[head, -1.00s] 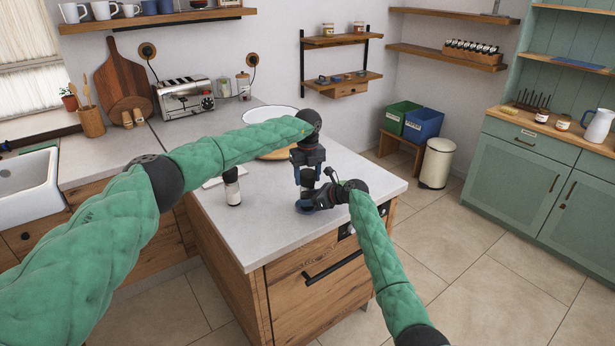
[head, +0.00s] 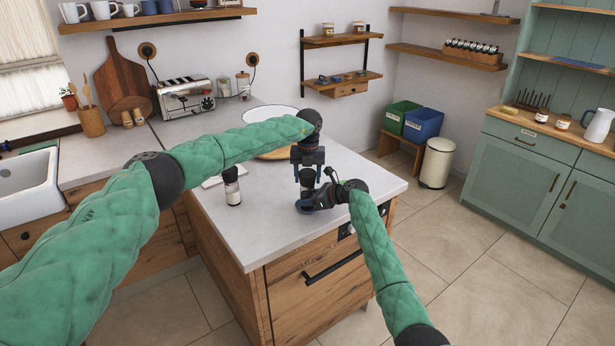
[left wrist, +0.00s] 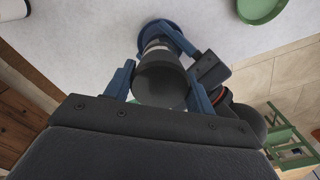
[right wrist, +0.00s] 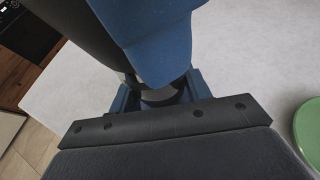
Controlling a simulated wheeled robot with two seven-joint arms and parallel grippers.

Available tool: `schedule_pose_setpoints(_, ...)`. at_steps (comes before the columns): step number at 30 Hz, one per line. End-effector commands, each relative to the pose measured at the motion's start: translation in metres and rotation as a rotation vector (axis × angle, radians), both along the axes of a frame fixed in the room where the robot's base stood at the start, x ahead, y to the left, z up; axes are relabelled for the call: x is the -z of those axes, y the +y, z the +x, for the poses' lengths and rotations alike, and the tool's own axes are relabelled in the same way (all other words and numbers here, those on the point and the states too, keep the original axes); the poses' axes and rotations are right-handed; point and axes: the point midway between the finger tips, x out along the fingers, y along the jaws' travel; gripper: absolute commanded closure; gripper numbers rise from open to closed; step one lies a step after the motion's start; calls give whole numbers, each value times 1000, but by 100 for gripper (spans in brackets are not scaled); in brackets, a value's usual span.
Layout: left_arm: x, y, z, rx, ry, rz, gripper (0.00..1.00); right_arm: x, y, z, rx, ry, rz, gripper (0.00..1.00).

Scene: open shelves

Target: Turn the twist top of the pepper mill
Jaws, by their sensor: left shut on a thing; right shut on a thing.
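The pepper mill (head: 307,188) stands upright on the counter near its front right corner, mostly hidden by my grippers. My left gripper (head: 307,181) points down from above and is shut on its dark top. In the left wrist view the round dark top (left wrist: 160,82) sits between the two blue fingers. My right gripper (head: 309,205) comes in low from the right and is shut on the mill's lower body. In the right wrist view a blue left finger hides much of the mill, and its lower part (right wrist: 160,96) shows between my right fingers.
A similar dark-topped shaker (head: 232,187) stands on the counter to the left. A large white plate (head: 270,114) and a round wooden board (head: 275,154) lie behind my left arm. The counter (head: 240,235) is clear in front. A green dish (right wrist: 308,130) shows in the right wrist view.

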Motion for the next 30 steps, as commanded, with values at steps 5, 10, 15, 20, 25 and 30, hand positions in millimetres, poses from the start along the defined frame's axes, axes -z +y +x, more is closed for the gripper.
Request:
schedule_pose_setpoints(5,-1,1,1,73,0,3,68,0,-1,0,1,0,-1,66)
schedule_pose_setpoints(10,-1,1,1,111,0,4,68,1,-1,0,0,0,-1,66)
schedule_pose_setpoints(15,-1,1,1,121,0,4,68,1,-1,0,0,1,0,66)
schedule_pose_setpoints(20,-1,1,1,120,0,4,68,1,-1,0,0,1,0,66)
schedule_pose_setpoints(25,-1,1,1,120,0,4,34,1,-1,0,0,1,0,66)
schedule_pose_setpoints(30,0,0,0,121,0,3,23,1,0,0,0,0,-1,66)
